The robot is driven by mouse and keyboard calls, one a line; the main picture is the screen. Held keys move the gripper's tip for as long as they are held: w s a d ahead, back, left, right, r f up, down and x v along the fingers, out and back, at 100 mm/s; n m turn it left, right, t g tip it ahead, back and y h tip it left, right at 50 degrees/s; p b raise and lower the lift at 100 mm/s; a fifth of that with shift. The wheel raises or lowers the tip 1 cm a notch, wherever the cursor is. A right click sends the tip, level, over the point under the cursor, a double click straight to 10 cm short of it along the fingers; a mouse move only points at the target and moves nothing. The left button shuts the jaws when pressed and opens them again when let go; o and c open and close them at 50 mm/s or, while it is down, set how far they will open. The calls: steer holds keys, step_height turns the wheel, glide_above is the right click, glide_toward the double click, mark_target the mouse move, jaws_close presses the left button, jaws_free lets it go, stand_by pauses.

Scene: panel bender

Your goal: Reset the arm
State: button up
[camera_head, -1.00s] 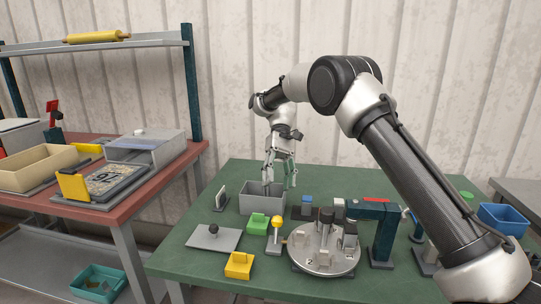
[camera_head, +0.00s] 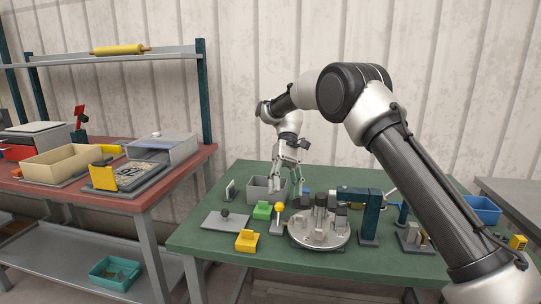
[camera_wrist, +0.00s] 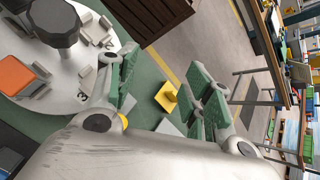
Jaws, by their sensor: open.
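My arm reaches from the lower right over the green table (camera_head: 205,240). My gripper (camera_head: 287,186) hangs fingers-down in the head view, at or just in front of the grey open box (camera_head: 258,188); I cannot tell whether the fingertips are inside it. In the wrist view my gripper (camera_wrist: 165,88) shows its two green-padded fingers spread apart, with nothing between them. A yellow block (camera_wrist: 167,97) shows beyond the gap, on the green surface below.
A round metal turntable (camera_head: 320,236) with upright parts and a teal press (camera_head: 370,215) stand right of the gripper. A yellow-knobbed lever (camera_head: 279,208), a green block (camera_head: 262,210) and a yellow block (camera_head: 247,241) are in front. A red-topped bench (camera_head: 130,203) stands left.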

steer(key=s+d+r+m+t+y, duration=0.1)
steer(key=s+d+r+t, duration=0.2)
steer(key=s+d+r, duration=0.35)
steer(key=s+d+r+m+t, duration=0.2)
steer(key=s+d+r+t, duration=0.15)
steer(key=d+r, duration=0.55)
steer(key=s+d+f+m+t+h, duration=0.1)
steer(key=s+d+t, duration=0.3)
steer(key=s+d, duration=0.4)
steer(key=s+d+f+m+t+h, duration=0.1)
steer(key=s+d+f+t, duration=0.2)
steer(key=s+d, duration=0.5)
steer(key=shift+s+d+f+t, duration=0.35)
steer(key=shift+s+f, duration=0.15)
steer(key=shift+s, duration=0.6)
